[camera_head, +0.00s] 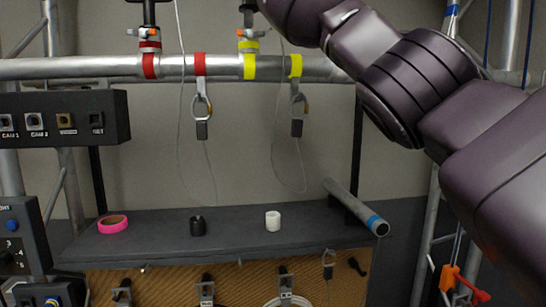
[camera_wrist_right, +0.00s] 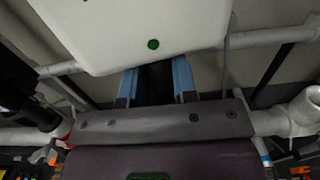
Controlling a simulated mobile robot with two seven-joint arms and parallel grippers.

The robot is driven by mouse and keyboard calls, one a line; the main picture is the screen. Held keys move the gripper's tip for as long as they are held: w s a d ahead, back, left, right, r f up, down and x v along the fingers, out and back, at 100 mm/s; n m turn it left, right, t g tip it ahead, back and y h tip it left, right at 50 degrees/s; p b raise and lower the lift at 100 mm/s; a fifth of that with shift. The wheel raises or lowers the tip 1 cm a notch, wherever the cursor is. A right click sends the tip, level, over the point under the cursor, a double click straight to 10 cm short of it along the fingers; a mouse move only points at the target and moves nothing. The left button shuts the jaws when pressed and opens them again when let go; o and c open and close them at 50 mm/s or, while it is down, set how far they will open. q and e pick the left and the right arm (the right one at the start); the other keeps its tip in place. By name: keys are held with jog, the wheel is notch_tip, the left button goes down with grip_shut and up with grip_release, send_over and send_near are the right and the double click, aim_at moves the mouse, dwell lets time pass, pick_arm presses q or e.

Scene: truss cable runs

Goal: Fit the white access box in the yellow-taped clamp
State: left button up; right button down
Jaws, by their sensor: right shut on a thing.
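The white access box (camera_wrist_right: 140,25), with a green dot on its face, fills the top of the right wrist view. My right gripper (camera_wrist_right: 155,78) is shut on its lower edge with blue-sided fingers. In the head view my right arm rises past the top edge, so that gripper and the box are out of that picture. The yellow-taped clamp (camera_head: 248,35) sits on the horizontal truss pipe, with an orange-tipped lever and a yellow band below it. Its upper part is cut off by the frame. My left gripper is not in view.
A red-taped clamp (camera_head: 149,38) is left of the yellow one. Two carabiners (camera_head: 202,107) on thin cables hang from the pipe (camera_head: 100,67). Below, a dark shelf (camera_head: 160,225) holds pink tape (camera_head: 112,224), a black roll (camera_head: 198,226), a white roll (camera_head: 272,221) and a grey tube (camera_head: 355,207).

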pick_arm(q)
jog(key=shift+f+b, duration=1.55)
jog(key=shift+b, duration=0.15)
pick_arm(e)
jog(key=shift+f, duration=2.5)
jog(key=c, duration=0.8)
grip_release()
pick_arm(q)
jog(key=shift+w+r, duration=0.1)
pick_arm(e)
jog(key=shift+s+d+f+b, duration=0.15)
jog(key=shift+s+b, duration=0.65)
jog(key=shift+s, duration=0.45)
jog(key=b, duration=0.2)
send_near(248, 13)
jog(key=shift+s, duration=0.6)
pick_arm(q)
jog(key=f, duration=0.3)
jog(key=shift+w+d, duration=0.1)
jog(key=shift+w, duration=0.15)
pick_arm(e)
jog(key=shift+d, duration=0.1)
